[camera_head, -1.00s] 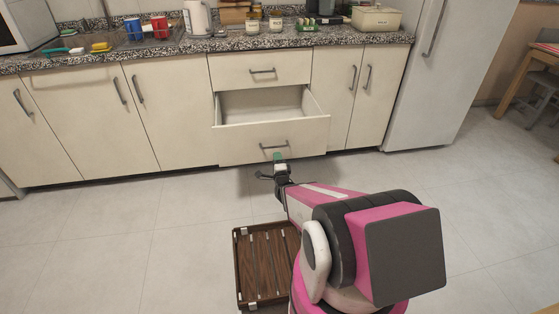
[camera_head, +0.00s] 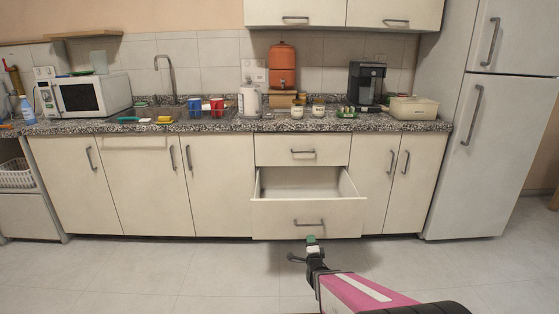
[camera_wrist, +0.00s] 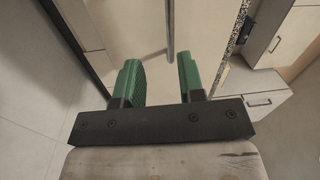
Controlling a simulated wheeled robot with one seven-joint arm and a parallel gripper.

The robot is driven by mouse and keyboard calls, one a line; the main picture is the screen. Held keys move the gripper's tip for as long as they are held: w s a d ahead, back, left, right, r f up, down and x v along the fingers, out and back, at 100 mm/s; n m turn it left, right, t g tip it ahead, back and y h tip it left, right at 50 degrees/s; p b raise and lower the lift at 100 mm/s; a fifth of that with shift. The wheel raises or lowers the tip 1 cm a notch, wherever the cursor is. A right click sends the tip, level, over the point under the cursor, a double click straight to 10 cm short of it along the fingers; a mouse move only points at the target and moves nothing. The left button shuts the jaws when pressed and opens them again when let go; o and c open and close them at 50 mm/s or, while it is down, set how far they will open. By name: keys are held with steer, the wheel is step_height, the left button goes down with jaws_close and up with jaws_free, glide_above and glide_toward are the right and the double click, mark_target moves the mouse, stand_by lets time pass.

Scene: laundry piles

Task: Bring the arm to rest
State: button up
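My gripper (camera_head: 311,242) is at the end of my pink and black arm, low in front of the open drawer (camera_head: 278,218). In the head view its green tips are just below the drawer's handle (camera_head: 309,222); whether they touch the drawer front I cannot tell. In the wrist view the two green fingers of my gripper (camera_wrist: 160,78) stand apart with nothing between them. The drawer is pulled out and its visible inside looks empty.
The counter (camera_head: 230,125) holds a microwave (camera_head: 92,94), a kettle (camera_head: 249,100), cups, jars and a coffee machine (camera_head: 366,84). A fridge (camera_head: 490,140) stands at the right. The floor (camera_head: 150,270) left of my arm is clear.

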steer(key=s+d+r+n+g, duration=0.1)
steer(key=s+r+n+g, duration=0.3)
steer(key=s+n+g, duration=0.4)
steer(key=s+d+r+n+g, duration=0.1)
steer(key=s+r+n+g, duration=0.3)
steer(key=s+n+g, duration=0.4)
steer(key=g, duration=0.2)
steer(key=shift+s+d+n+g, duration=0.15)
steer(key=shift+s+n+g, duration=0.2)
steer(key=shift+n+g, duration=0.05)
